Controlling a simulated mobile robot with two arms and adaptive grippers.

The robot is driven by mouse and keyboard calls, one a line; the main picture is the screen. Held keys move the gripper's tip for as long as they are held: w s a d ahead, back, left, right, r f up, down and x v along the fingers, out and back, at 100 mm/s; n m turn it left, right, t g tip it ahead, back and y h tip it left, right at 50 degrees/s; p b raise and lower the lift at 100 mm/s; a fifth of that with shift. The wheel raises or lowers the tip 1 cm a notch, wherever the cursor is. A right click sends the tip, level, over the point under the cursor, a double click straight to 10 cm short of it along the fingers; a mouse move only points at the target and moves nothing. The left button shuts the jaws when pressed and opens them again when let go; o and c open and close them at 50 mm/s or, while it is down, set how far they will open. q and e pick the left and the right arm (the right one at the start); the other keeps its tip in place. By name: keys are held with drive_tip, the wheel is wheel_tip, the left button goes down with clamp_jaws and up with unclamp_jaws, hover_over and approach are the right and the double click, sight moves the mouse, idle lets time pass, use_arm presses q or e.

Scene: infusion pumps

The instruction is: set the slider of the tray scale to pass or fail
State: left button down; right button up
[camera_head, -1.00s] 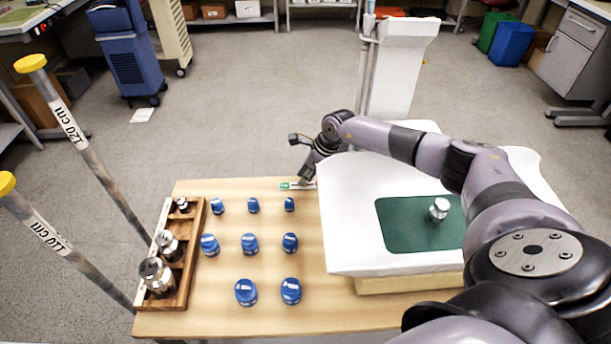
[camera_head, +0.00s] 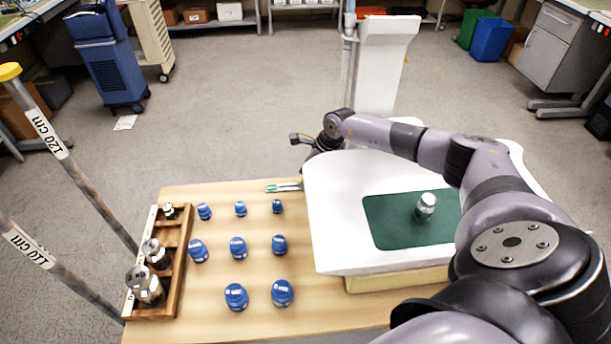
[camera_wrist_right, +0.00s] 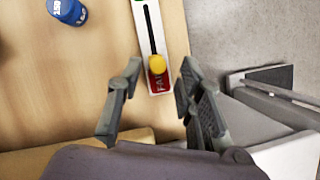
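The slider strip (camera_head: 284,187) lies at the back edge of the wooden table, beside the white tray scale (camera_head: 335,210). In the right wrist view the strip (camera_wrist_right: 149,35) has a green end at the top, a black slot and a red end marked FAIL (camera_wrist_right: 157,82). The yellow slider knob (camera_wrist_right: 165,76) is at the red end and partly covers it. My right gripper (camera_wrist_right: 160,74) is open, its fingers on either side of the knob; I cannot tell whether either touches it. In the head view its fingertips are hidden. My left gripper is not in view.
A metal weight (camera_head: 426,207) stands on the scale's green mat (camera_head: 385,228). Several blue weights (camera_head: 238,248) stand on the table (camera_head: 200,305). A wooden rack (camera_head: 178,268) with metal weights is at the left. Two marked poles rise at the far left.

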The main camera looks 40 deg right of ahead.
drive_tip(key=shift+a, duration=0.1)
drive_tip(key=shift+r, duration=0.15)
drive_tip(key=v, duration=1.1)
drive_tip(key=shift+r, duration=0.35)
